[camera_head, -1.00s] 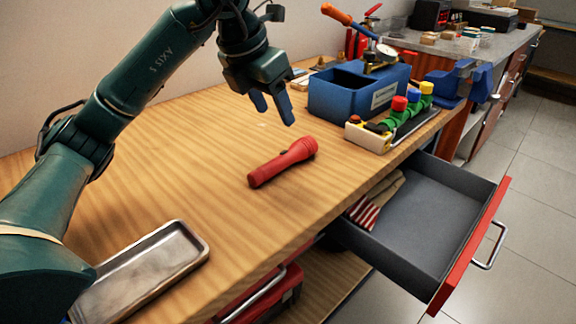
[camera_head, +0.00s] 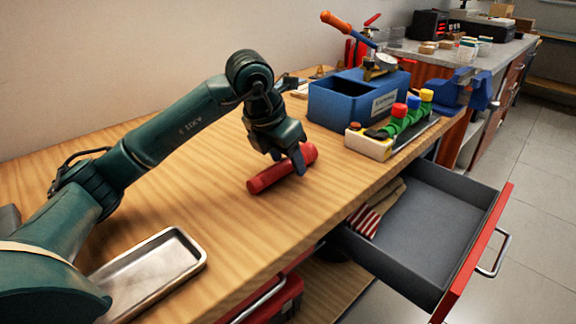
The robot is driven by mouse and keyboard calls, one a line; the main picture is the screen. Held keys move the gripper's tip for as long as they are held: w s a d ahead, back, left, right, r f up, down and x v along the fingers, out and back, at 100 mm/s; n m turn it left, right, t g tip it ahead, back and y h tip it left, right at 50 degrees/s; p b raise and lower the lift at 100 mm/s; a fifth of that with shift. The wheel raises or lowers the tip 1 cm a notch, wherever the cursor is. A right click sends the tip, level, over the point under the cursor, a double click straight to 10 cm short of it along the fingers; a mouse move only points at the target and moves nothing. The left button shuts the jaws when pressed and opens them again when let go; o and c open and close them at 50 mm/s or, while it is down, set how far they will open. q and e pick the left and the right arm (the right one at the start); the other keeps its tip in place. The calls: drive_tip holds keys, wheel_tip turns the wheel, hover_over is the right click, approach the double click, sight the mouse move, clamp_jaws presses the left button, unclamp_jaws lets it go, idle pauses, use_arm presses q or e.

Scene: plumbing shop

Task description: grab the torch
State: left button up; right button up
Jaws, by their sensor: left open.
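The red torch (camera_head: 268,177) lies on its side on the wooden workbench, its wider head pointing to the upper right. My left gripper (camera_head: 290,164) is over the torch from above, with its blue fingers down at the torch's head end. The fingers hide part of the torch, and I cannot tell whether they touch it. The jaws are open. My right gripper does not show.
A metal tray (camera_head: 190,236) lies at the bench's near left. A blue box (camera_head: 335,106) and a unit with coloured valves (camera_head: 369,143) stand to the right of the torch. An open drawer (camera_head: 405,255) juts from the bench front. Bare wood lies left of the torch.

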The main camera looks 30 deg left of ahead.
use_arm(q)
drive_tip(key=shift+c, duration=0.4)
drive_tip(key=shift+r, duration=0.1)
clamp_jaws()
